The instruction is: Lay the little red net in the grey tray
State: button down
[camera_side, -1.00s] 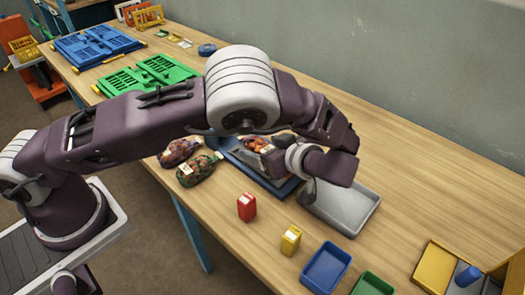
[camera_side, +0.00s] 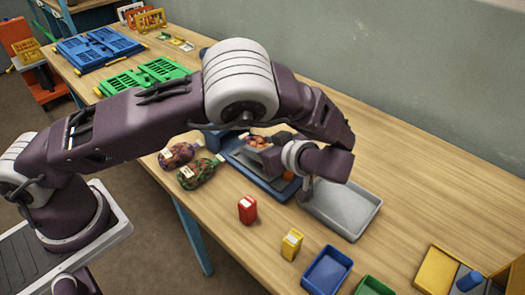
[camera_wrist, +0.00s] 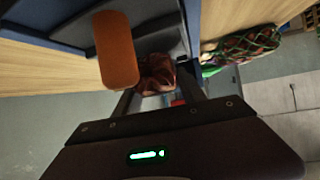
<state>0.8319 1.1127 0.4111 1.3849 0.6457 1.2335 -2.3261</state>
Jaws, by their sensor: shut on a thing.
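The little red net (camera_side: 257,141), with orange-red contents, shows beside my wrist in the side view, over a blue-framed stand. In the wrist view it is a dark reddish lump (camera_wrist: 157,74) between my fingers. My gripper (camera_wrist: 158,88) is shut on it; the exact contact is dim. The grey tray (camera_side: 366,219) lies on the table to the right of my wrist, with its visible floor empty.
Two other filled nets, a reddish one (camera_side: 178,155) and a green one (camera_side: 200,173), lie left of the blue stand (camera_side: 273,190). A red box (camera_side: 247,209) and a yellow box (camera_side: 291,244) stand in front. An orange piece (camera_wrist: 115,50) shows near my gripper.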

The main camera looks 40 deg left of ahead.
aim_at(253, 144)
notch_tip(253, 144, up, 8)
jog(key=m+t, duration=0.1)
jog(key=s+a+m+t+h, duration=0.1)
jog(key=m+t, duration=0.1)
jog(key=shift+s+a+f+m+t, duration=0.1)
jog(key=shift+s+a+m+t, duration=0.05)
jog(key=shift+a+m+t, duration=0.2)
jog(key=shift+s+d+f+m+t+h, duration=0.1)
jog(key=shift+s+f+m+t+h, duration=0.15)
jog(key=shift+m+t+h, duration=0.15)
jog(key=shift+a+m, duration=0.3)
jog(key=shift+m, duration=0.05)
jog(key=w+a+r+m+t+h, duration=0.1)
jog(key=a+r+m+t+h, duration=0.3)
jog(key=a+r+m+h, duration=0.2)
jog(key=shift+w+a+r+m+t+h, duration=0.25)
jog(key=shift+r+m, duration=0.35)
jog(key=shift+r, duration=0.75)
jog(key=shift+d, duration=0.15)
